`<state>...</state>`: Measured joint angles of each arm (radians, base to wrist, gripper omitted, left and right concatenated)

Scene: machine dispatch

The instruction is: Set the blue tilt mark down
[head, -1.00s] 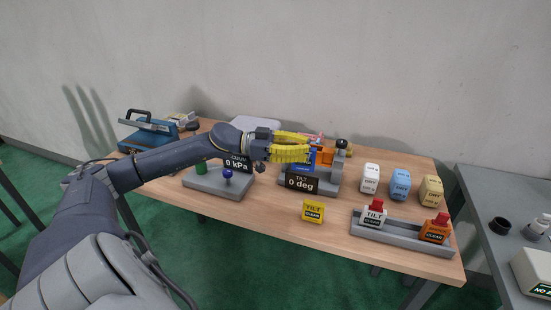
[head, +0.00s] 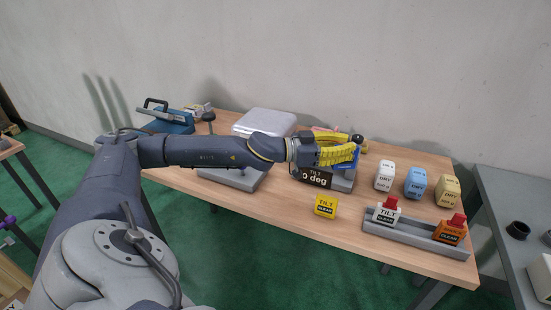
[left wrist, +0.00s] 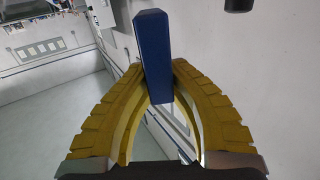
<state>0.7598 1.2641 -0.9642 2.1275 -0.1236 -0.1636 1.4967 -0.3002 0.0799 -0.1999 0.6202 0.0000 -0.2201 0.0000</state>
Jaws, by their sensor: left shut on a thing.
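The blue tilt mark (left wrist: 154,50) is a blue block standing between the yellow fingers of my left gripper (left wrist: 158,85) in the left wrist view. In the head view a bit of the blue mark (head: 349,160) shows at the fingertips. My left gripper (head: 345,156) is shut on it, over the tilt fixture (head: 343,184) with its black "TILT" display (head: 317,176), partly hidden by the gripper. I cannot tell whether the mark touches anything below. My right gripper is not in view.
A yellow TILT block (head: 326,206) stands near the table's front edge. White (head: 385,176), blue (head: 414,183) and yellow (head: 447,190) DRY blocks stand at the right. A grey tray (head: 408,232) holds a white TILT block (head: 386,211) and an orange one (head: 451,230).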

